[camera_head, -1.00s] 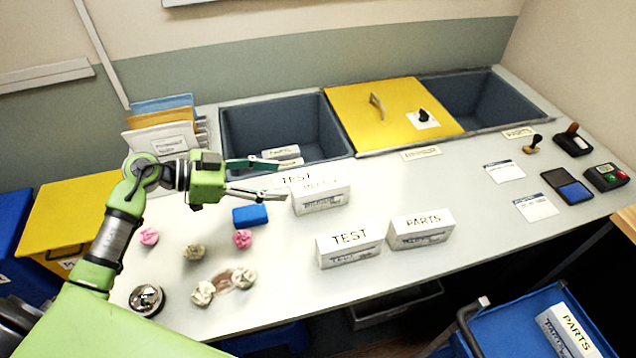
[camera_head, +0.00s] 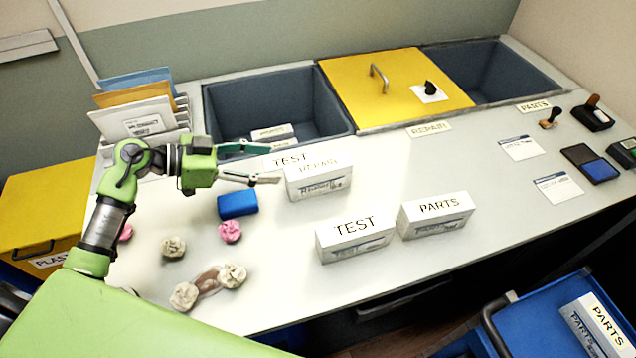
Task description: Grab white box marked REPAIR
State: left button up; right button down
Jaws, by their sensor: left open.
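The white box marked REPAIR (camera_head: 319,181) stands on the white table, left of the middle, just in front of a TEST label at the left grey bin. My left gripper (camera_head: 264,164) is open and empty. Its fingertips point right and lie just left of the REPAIR box in the picture, one finger above the other. I cannot tell whether the lower fingertip touches the box. My right gripper is not in view.
A TEST box (camera_head: 355,238) and a PARTS box (camera_head: 436,215) stand in front and to the right. A blue block (camera_head: 238,204), a pink crumpled piece (camera_head: 230,231) and several pale ones lie below the gripper. A yellow lid (camera_head: 395,87) lies between two grey bins.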

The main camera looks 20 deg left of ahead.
aim_at(318, 165)
pick_arm(q)
jog(key=x, duration=0.9)
jog(key=shift+f, duration=0.35)
jog(key=x, duration=0.5)
jog(key=shift+w+a+f, duration=0.1)
jog(key=shift+a, duration=0.05)
jog(key=c, duration=1.4)
